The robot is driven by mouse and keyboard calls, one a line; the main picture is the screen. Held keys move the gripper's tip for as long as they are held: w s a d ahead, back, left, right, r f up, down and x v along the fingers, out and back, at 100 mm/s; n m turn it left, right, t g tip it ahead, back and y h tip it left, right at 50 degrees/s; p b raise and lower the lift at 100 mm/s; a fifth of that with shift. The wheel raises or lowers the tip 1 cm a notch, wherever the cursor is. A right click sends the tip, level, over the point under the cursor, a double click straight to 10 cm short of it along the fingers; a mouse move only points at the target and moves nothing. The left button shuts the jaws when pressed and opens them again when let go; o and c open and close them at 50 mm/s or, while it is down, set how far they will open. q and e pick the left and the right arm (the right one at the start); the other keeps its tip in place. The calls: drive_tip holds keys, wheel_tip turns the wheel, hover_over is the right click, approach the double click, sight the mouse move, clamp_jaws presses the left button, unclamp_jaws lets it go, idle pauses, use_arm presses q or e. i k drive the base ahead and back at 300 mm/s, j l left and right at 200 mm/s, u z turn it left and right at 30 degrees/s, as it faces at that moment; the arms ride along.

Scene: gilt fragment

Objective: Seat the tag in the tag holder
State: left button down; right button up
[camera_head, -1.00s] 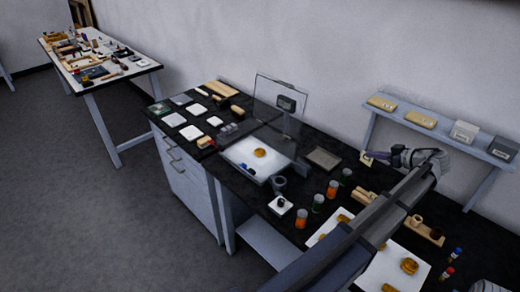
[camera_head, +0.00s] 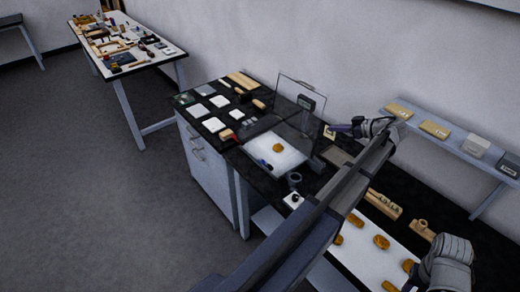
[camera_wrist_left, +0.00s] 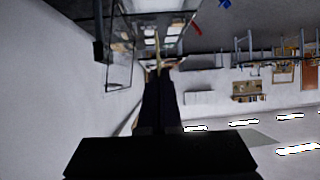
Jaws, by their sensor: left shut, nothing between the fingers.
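My left gripper (camera_head: 342,130) is at the end of the arm crossing the black bench, near the clear upright panels. Its dark fingers also show in the left wrist view (camera_wrist_left: 159,85), and they are shut. A small tan piece (camera_head: 329,132), possibly the tag, appears right at the fingertips in the head view. It is too small to tell whether it touches them. I cannot pick out the tag holder for certain. My right gripper is not in view; only a grey part of that arm shows at lower right.
Clear panels (camera_head: 287,93) stand behind a white tray (camera_head: 262,147) with an orange-brown piece. Several white squares lie at the bench's left. Wooden blocks (camera_head: 384,204) and a white sheet (camera_head: 362,259) lie at the right. A wall shelf (camera_head: 450,143) holds several boxes.

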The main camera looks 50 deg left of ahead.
sight(318, 164)
drive_tip(key=k+u, duration=0.1)
drive_tip(key=u, duration=1.3)
